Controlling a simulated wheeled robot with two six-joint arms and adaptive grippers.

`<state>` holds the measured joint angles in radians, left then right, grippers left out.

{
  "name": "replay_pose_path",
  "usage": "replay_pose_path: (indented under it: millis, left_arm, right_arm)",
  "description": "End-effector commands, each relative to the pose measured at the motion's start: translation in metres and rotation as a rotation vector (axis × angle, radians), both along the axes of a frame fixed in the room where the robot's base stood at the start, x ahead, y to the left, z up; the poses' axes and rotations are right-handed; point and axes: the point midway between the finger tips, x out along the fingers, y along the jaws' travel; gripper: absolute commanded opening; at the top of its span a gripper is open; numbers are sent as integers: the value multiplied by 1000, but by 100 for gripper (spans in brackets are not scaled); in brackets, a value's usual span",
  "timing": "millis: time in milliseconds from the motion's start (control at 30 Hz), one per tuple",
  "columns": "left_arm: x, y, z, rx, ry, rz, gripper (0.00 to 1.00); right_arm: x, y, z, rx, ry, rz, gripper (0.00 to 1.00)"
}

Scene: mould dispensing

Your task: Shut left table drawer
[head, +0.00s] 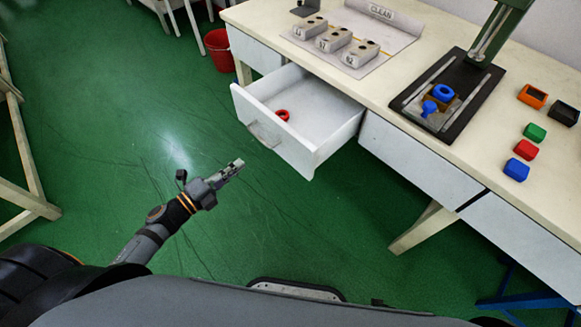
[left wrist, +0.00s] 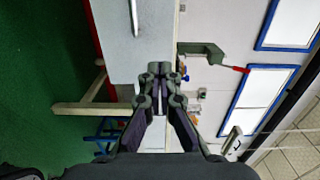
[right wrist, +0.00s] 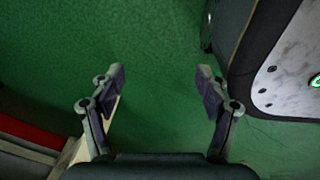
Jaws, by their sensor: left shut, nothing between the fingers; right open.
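The left table drawer (head: 312,150) is white and stands pulled out from under the table in the head view. Its handle (head: 262,135) is on its front panel, and a small red part (head: 283,115) lies inside. My left gripper (head: 238,164) is shut and empty, in front of the drawer and below the handle in the picture, apart from it. Its closed fingers also show in the left wrist view (left wrist: 158,70), beside a pale panel (left wrist: 120,45). My right gripper (right wrist: 160,80) is open and empty over green floor in the right wrist view; the head view does not show it.
The cream table (head: 385,85) carries grey moulds (head: 333,39), a dark press base (head: 448,100) with a blue part, and several coloured pieces at the right. A red bucket (head: 219,48) stands by the table's far end. Green floor is clear left of the drawer.

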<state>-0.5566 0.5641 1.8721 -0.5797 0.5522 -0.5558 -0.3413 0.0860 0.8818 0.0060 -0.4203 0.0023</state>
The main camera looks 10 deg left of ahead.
Motion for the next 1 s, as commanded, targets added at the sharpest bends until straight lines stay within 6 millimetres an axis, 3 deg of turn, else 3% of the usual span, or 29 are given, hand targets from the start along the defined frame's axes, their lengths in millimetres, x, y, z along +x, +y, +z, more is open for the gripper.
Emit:
replay_pose_path:
  millis: [267, 400, 800, 1000]
  left_arm:
    - [4, -9, 6, 8, -23, -19, 0]
    - [20, -21, 6, 5, -25, -15, 0]
    - [86, -73, 8, 2, -19, -15, 0]
    - [105, -87, 6, 4, -17, -16, 0]
  right_arm:
    - [3, 0, 0, 0, -2, 0, 75]
    - [7, 0, -1, 0, -3, 0, 75]
    - [-6, -1, 0, -1, 1, 1, 75]
    - [-9, -1, -1, -1, 4, 1, 75]
